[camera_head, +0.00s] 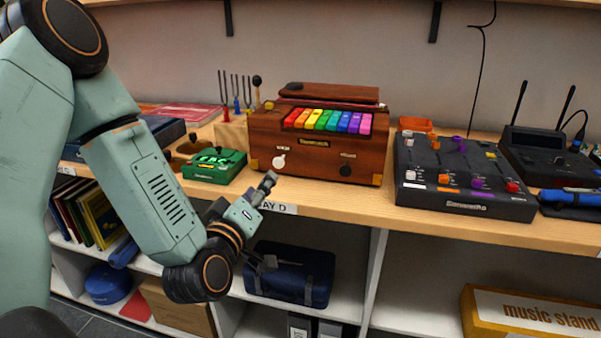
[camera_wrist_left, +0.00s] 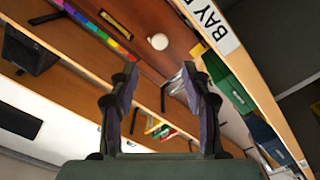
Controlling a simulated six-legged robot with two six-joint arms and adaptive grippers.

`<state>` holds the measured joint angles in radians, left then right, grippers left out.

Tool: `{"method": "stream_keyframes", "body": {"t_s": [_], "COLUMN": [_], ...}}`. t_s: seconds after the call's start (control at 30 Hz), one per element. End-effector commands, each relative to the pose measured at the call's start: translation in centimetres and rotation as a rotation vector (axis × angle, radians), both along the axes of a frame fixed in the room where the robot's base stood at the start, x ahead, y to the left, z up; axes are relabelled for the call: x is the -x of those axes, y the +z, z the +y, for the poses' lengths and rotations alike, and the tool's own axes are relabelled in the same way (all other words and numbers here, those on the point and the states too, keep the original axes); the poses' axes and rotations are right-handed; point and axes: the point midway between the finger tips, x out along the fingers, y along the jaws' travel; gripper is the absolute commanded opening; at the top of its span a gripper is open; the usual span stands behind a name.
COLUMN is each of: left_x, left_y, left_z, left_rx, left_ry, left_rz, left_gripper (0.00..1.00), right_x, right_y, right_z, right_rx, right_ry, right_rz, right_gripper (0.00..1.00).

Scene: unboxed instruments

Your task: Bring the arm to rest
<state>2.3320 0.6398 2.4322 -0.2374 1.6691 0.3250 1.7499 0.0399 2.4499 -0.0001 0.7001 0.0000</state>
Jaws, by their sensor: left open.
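My left arm (camera_head: 150,190) comes in from the left and bends down to its wrist in front of the shelf edge. My left gripper (camera_head: 268,222) is open, its two fingers spread apart, one by the shelf front below the wooden box and one lower, in front of the blue case. It holds nothing. In the left wrist view the open gripper (camera_wrist_left: 160,82) shows both fingers apart, with the wooden box (camera_wrist_left: 150,65) and its white knob beyond them. My right gripper is not in view.
The wooden instrument with rainbow keys (camera_head: 318,145) stands on the shelf top (camera_head: 350,198). A green box (camera_head: 213,166) is left of it, a black mixer (camera_head: 460,180) right. Below are a blue case (camera_head: 290,275) and a yellow music stand box (camera_head: 530,312).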

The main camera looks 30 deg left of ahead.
Motion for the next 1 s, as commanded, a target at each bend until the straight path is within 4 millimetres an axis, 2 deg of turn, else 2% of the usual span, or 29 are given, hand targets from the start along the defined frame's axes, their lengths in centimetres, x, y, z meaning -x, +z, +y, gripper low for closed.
{"method": "stream_keyframes", "body": {"t_s": [0.17,0.27,0.37,0.47,0.57,0.67,0.7,0.77,0.9,1.0], "left_x": [0.0,-0.1,0.1,1.3,4.3,8.3,10.2,13.2,20.9,25.7], "left_y": [0.0,-1.2,-3.9,-8.5,-14.2,-19.2,-21.0,-23.4,-28.0,-30.2], "left_z": [0.0,-0.4,-1.4,-3.6,-5.8,-7.6,-8.2,-9.0,-10.2,-10.7], "left_rx": [-0.004,-0.022,-0.046,-0.1,-0.165,-0.221,-0.242,-0.27,-0.332,-0.371], "left_ry": [-0.001,-0.021,-0.069,-0.163,-0.277,-0.384,-0.427,-0.489,-0.625,-0.698], "left_rz": [0.003,0.061,0.195,0.406,0.643,0.861,0.944,1.066,1.33,1.464], "left_gripper": [0.48,0.48,0.48,0.48,0.48,0.48,0.48,0.48,0.48,0.48], "right_x": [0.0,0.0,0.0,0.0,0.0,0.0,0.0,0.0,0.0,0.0], "right_y": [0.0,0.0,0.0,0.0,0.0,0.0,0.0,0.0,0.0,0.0], "right_z": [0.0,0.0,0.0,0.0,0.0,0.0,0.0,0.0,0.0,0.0], "right_rx": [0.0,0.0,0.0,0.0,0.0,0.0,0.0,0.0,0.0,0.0], "right_ry": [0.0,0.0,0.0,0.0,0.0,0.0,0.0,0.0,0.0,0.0], "right_rz": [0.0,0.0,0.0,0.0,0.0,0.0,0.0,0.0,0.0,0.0], "right_gripper": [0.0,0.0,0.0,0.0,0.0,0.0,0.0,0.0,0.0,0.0]}}
